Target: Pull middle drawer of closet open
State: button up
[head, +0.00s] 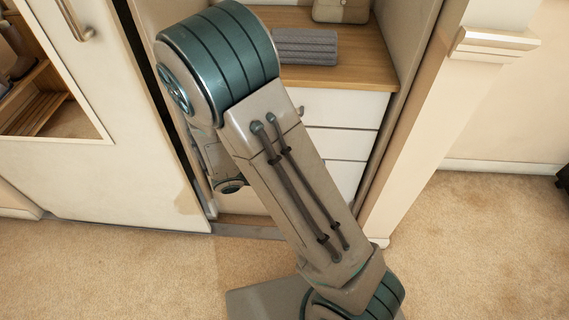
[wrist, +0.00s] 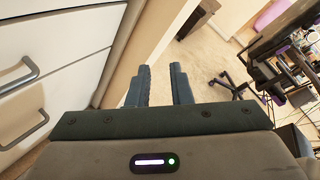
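The closet's white drawer fronts show in the head view, stacked under a wooden shelf. The middle drawer (head: 349,145) appears shut, with its left part hidden behind my arm. In the wrist view, drawer fronts fill the left side, with a grey bar handle (wrist: 22,73) above and another handle (wrist: 28,130) below it. I cannot tell which of these belongs to the middle drawer. My gripper (wrist: 160,84) is open and empty, with a gap between its fingers. It is to the right of both handles and apart from them. In the head view my arm hides the fingers.
A grey rolled cloth (head: 305,46) and a beige bag (head: 341,10) sit on the wooden shelf (head: 375,65). A white door (head: 90,190) stands left of the closet, and a beige pillar (head: 425,130) right. Carpet (head: 480,235) is clear at right.

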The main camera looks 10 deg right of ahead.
jog(key=w+a+f+n+t+y+b, duration=0.1)
jog(key=w+a+f+n+t+b, duration=0.35)
jog(key=f+n+t, duration=0.35)
jog(key=w+a+f+n+t+y+b, duration=0.1)
jog(key=w+a+f+n+t+b, duration=0.2)
jog(key=a+f+n+t+b, duration=0.5)
jog(key=shift+w+d+r+n+g, duration=0.15)
jog(key=shift+w+d+n+g, duration=0.3)
jog(key=shift+w+d, duration=1.3)
jog(key=shift+w+d+r+n+g, duration=0.15)
jog(key=shift+w+d+n+g, duration=0.3)
jog(key=shift+w+d, duration=1.3)
jog(key=shift+w+d+r+n+g, duration=0.15)
jog(key=shift+w+d+n+g, duration=0.25)
jog(key=shift+w+d, duration=1.35)
jog(key=shift+s+d, duration=0.15)
jog(key=shift+c, duration=0.3)
grip_shut()
